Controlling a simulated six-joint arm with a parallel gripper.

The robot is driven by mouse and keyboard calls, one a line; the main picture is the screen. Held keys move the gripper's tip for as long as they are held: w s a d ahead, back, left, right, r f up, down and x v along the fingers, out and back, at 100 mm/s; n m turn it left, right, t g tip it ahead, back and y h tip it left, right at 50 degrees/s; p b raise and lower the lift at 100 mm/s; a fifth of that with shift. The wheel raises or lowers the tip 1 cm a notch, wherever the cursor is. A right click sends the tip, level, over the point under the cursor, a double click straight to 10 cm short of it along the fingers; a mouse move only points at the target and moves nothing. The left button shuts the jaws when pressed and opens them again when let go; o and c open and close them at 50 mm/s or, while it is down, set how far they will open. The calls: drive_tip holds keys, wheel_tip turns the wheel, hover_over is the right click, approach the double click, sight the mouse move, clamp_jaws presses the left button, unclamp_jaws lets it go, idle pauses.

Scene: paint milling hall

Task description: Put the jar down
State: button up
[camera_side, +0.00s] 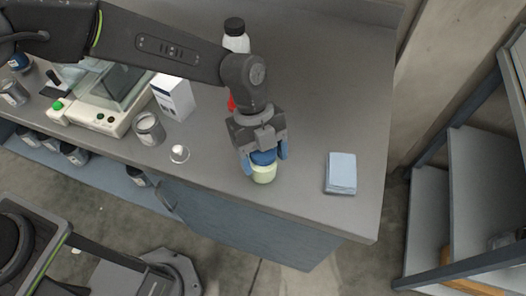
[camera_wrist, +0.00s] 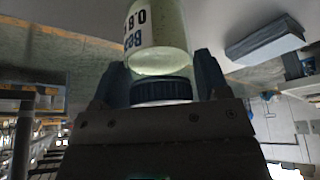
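The jar (camera_side: 264,174) has pale yellow-green contents and a blue lid (camera_side: 263,157). It is upright over the front part of the worktop in the side view. My gripper (camera_side: 264,153) comes down from above with its blue fingers on both sides of the lid. In the wrist view the jar (camera_wrist: 158,30) shows a white label with dark print, and the dark ridged lid (camera_wrist: 162,91) sits between the fingers of my gripper (camera_wrist: 162,82). The fingers appear closed on the lid. Whether the jar's base touches the worktop I cannot tell.
The grey worktop (camera_side: 310,90) is clear behind and right of the jar. A light-blue folded pad (camera_side: 341,173) lies to the right.

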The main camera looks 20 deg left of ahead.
drive_tip(key=o, duration=0.4)
drive_tip(key=shift+c, duration=0.2)
drive_tip(key=v, duration=1.2)
drive_tip(key=shift+r, duration=0.15)
